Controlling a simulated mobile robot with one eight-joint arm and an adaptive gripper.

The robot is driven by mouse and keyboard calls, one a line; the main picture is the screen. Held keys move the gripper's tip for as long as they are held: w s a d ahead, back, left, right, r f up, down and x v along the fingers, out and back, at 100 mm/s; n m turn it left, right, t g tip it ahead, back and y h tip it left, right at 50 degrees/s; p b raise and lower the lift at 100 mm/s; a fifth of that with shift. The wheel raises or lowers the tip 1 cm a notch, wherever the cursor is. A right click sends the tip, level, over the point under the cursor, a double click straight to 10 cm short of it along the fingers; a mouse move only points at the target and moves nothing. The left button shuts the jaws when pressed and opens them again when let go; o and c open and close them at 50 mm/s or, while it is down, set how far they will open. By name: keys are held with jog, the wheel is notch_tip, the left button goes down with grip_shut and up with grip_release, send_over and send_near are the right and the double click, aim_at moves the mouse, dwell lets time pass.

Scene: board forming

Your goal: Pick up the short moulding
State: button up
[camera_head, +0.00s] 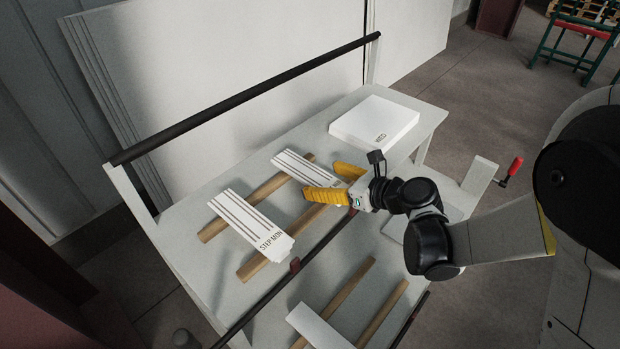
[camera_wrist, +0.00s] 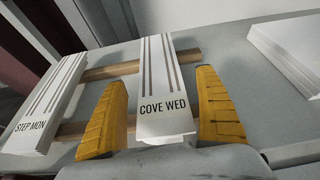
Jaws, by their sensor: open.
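Two white grooved mouldings lie across wooden bars on the bench. One is marked COVE WED (camera_wrist: 165,85), also seen in the head view (camera_head: 297,167); the other is marked STEP MON (camera_head: 246,222), seen at left in the wrist view (camera_wrist: 48,105). I cannot tell for certain which one is the short one. My gripper (camera_head: 322,180) is open and empty. In the wrist view its yellow fingers (camera_wrist: 161,82) are on either side of the COVE WED moulding, with gaps. I cannot tell how far above it they are. The gripper hides part of its near end in the head view.
A white block marked WED (camera_head: 375,122) stands on the bench at the back right. A dark rail (camera_head: 250,97) runs along the back. Another white piece (camera_head: 318,327) lies across bars at the front. A red-handled clamp (camera_head: 514,167) is at the right.

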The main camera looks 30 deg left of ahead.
aim_at(307, 171)
jog(key=b+x, duration=0.2)
jog(key=x, duration=0.3)
jog(key=shift+a, duration=0.15)
jog(key=shift+r, duration=0.15)
jog(key=c, duration=1.5)
jog(key=shift+r, duration=0.55)
jog(key=r+p, duration=0.1)
jog(key=r, duration=0.1)
jog(key=r+p, duration=0.1)
jog(key=shift+d+r+p, duration=0.35)
jog(key=shift+r, duration=0.05)
jog(key=r+p+v, duration=0.1)
jog(key=p+v, duration=0.2)
jog(key=v, duration=0.9)
jog(key=shift+r, duration=0.25)
